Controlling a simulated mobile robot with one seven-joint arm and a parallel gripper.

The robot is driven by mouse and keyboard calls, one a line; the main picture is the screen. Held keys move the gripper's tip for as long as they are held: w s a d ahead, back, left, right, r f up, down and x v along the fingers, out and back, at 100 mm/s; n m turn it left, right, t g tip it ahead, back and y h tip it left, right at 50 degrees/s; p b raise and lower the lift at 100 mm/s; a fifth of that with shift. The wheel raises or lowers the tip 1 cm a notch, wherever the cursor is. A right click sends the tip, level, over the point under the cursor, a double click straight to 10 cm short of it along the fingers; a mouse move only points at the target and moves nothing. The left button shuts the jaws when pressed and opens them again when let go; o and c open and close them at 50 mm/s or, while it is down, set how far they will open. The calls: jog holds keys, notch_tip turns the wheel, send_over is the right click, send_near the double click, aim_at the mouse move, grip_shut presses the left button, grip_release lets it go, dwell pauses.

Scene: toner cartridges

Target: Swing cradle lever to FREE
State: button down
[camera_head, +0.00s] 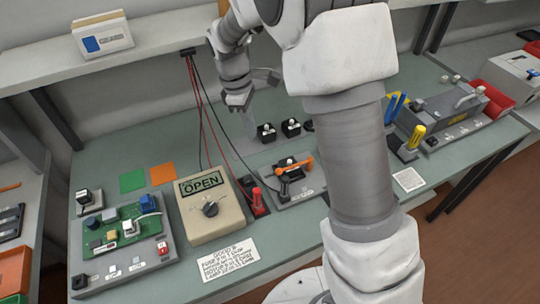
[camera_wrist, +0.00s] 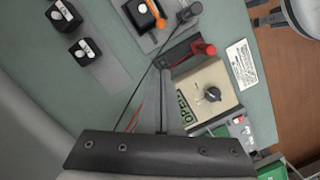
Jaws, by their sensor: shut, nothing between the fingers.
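The cradle (camera_head: 296,187) is a grey plate on the bench right of the tester, with a dark block and an orange lever (camera_head: 294,165) across its top. In the wrist view the orange lever (camera_wrist: 157,14) shows at the top edge, partly cut off, beside the dark block (camera_wrist: 140,14). I cannot read the lever's markings. My gripper (camera_head: 243,108) is shut and empty, pointing down above the bench, behind and left of the cradle and apart from it. Its closed fingers (camera_wrist: 163,72) also show in the wrist view.
A beige tester (camera_head: 213,210) reading OPEN stands left of the cradle, with a red clip (camera_head: 258,202) and hanging wires between. Black cartridges (camera_head: 266,133) sit behind the cradle. A green circuit board (camera_head: 127,229) is at left. A grey fixture (camera_head: 455,110) with yellow and blue handles is at right.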

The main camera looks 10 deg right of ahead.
jog(key=shift+w+a+f, duration=0.1)
jog(key=shift+w+f, duration=0.1)
jog(key=shift+f, duration=0.15)
jog(key=shift+f, duration=0.1)
jog(key=d+f, duration=0.1)
jog(key=f, duration=0.2)
jog(key=s+d+f, duration=0.1)
jog(key=f, duration=0.3)
jog(key=d+f+p, duration=0.1)
jog(key=d+f, duration=0.1)
jog(key=f, duration=0.1)
jog(key=shift+s+f, duration=0.35)
jog(key=shift+f, duration=0.05)
jog(key=shift+s+d+f, duration=0.2)
jog(key=shift+d+f, duration=0.1)
jog(key=shift+d, duration=0.2)
